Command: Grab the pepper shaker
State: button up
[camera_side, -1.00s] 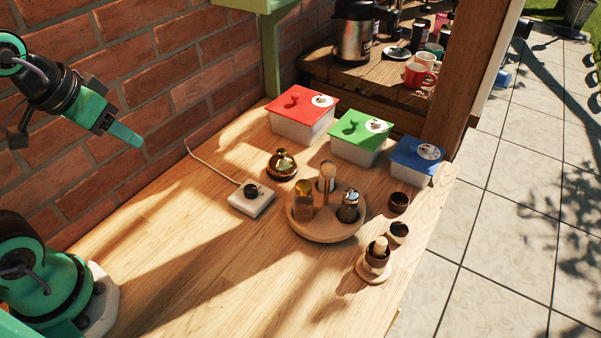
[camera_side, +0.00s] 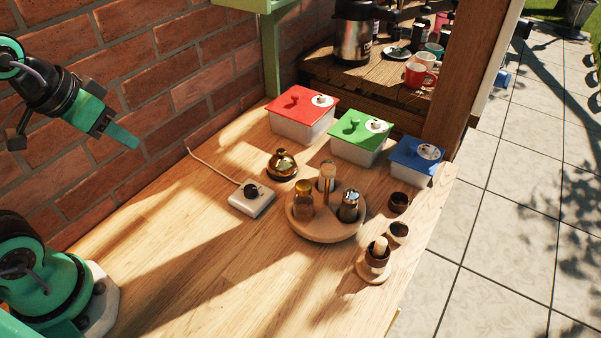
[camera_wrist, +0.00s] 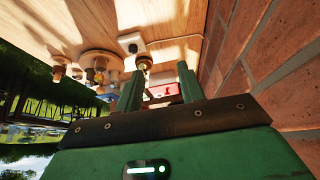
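A round wooden tray (camera_side: 318,232) stands on the table and holds several small bottles and shakers. A dark glass shaker with a metal cap (camera_side: 348,205) stands upright at its right; it looks like the pepper shaker, but its contents are too small to tell. Beside it are an amber bottle (camera_side: 304,198) and a taller clear one (camera_side: 327,176). My gripper (camera_side: 132,142) is high at the left, in front of the brick wall and well away from the tray. In the wrist view the fingers of my gripper (camera_wrist: 158,88) are apart with nothing between them.
Bins with red (camera_side: 302,104), green (camera_side: 359,129) and blue (camera_side: 416,155) lids line the back. A brass pot (camera_side: 282,165) and a white corded knob box (camera_side: 252,200) stand left of the tray. Small cups (camera_side: 399,203) stand right of it. The front left tabletop is clear.

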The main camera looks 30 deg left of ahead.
jog(key=shift+w, duration=0.1)
jog(key=n+g, duration=0.3)
jog(key=g, duration=0.2)
send_over(352, 191)
jog(key=f, duration=0.6)
jog(key=a+f, duration=0.1)
jog(key=f, duration=0.2)
jog(key=shift+f, duration=0.1)
jog(key=shift+d+f+g, duration=0.3)
jog(key=shift+d+f, duration=0.1)
jog(key=shift+d, duration=0.05)
jog(key=shift+f, duration=1.3)
